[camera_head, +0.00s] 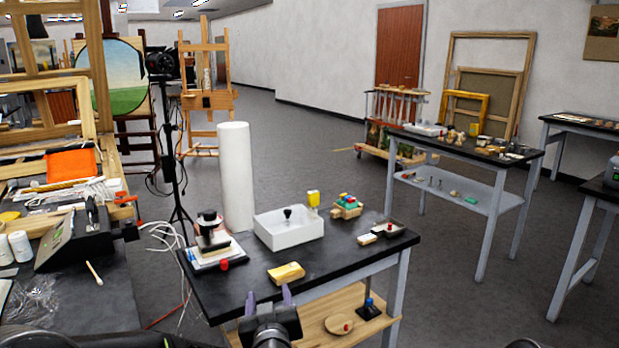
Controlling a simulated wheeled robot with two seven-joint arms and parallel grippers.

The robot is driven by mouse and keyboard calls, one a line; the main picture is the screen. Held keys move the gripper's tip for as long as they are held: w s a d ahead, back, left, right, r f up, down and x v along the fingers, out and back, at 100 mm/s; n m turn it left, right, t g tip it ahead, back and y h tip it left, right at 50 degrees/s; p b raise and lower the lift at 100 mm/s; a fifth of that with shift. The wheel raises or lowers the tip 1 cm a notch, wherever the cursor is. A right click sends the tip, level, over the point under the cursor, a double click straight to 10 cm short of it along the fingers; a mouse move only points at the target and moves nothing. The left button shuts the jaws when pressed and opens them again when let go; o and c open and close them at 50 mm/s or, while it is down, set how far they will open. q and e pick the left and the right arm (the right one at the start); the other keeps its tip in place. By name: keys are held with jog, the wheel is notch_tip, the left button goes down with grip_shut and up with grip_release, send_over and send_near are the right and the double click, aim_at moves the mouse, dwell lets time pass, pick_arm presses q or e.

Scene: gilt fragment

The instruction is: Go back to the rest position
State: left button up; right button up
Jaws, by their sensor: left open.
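A gold-coloured fragment (286,273) lies near the front edge of the black-topped table (340,256) in the head view. My left gripper (269,297) shows at the bottom centre, just in front of that table's edge. Its two purple-grey fingers are apart with nothing between them. The fingertips appear just below the fragment in the picture; I cannot tell the exact gap in depth. My right gripper does not show.
The table also holds a white tray (285,238), a tall white roll (236,178), a small stack of coloured blocks (347,206) and a dark-topped item on white sheets (212,235). A cluttered workbench (95,310) stands left. Open floor (440,295) lies right.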

pick_arm(q)
jog(key=s+d+f+m+g+h, duration=0.1)
jog(key=s+d+f+g+h, duration=0.2)
jog(key=f, duration=0.5)
jog(key=s+d+f+m+g+h+p, duration=0.1)
jog(key=s+f+g, duration=0.1)
jog(key=s+f, duration=0.45)
jog(key=s+d+f+m+g+h, duration=0.1)
jog(key=s+d+f+g+h, duration=0.15)
jog(key=f, duration=0.75)
jog(key=s+a+f+g, duration=0.1)
jog(key=s+f, duration=0.3)
jog(key=s, duration=0.4)
jog(key=s+a+f+g+p, duration=0.1)
jog(key=s+f+g, duration=0.3)
jog(key=s, duration=0.4)
jog(key=s+a+f+n+g, duration=0.1)
jog(key=s+a+f+g, duration=0.2)
jog(key=s+f, duration=0.3)
jog(key=shift+s+f+p, duration=0.25)
jog(key=shift+s+p, duration=0.05)
jog(key=shift+s, duration=0.75)
jog(key=shift+a, duration=0.1)
jog(key=shift+c, duration=0.6)
